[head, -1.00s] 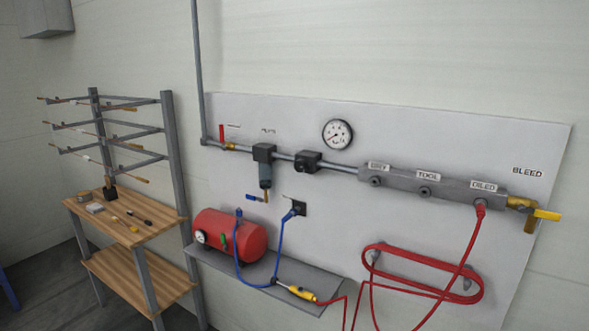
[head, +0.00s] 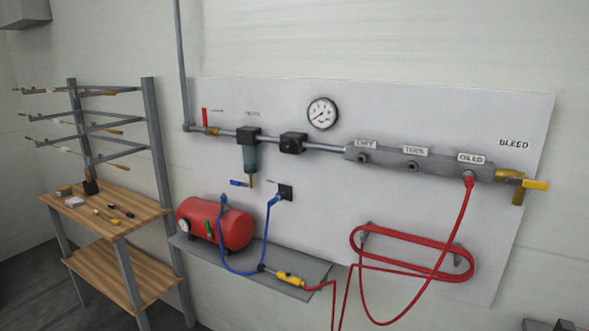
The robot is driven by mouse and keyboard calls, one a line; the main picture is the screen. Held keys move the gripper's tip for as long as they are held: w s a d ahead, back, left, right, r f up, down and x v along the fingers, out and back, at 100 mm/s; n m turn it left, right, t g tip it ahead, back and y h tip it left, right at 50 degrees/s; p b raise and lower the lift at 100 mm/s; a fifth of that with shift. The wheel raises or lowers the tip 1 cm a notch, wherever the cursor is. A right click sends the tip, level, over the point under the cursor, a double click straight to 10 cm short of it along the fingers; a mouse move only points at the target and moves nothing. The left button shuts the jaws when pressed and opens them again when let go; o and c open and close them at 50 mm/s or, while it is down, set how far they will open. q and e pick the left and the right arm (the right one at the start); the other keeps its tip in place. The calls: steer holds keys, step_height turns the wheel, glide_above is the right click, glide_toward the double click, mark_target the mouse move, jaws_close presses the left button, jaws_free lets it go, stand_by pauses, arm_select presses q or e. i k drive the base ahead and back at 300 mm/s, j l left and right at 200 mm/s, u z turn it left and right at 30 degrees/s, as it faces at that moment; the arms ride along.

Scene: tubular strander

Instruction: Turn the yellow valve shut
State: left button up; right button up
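The yellow valve (head: 535,184) sits at the right end of the grey manifold, under the BLEED label. Its yellow lever points right, about in line with the manifold, and its brass outlet (head: 518,196) points down. Neither of my grippers shows clearly in the head view. A small dark shape (head: 563,325) shows at the bottom right edge; I cannot tell what it is.
A red hose (head: 467,215) hangs from the manifold (head: 420,163) left of the valve and is looped on a rack (head: 368,230). A red tank (head: 228,228) stands on a grey shelf (head: 310,275). A wooden workbench (head: 120,215) stands at left. The space before the valve looks clear.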

mark_target(525, 183)
steer(key=z, duration=1.35)
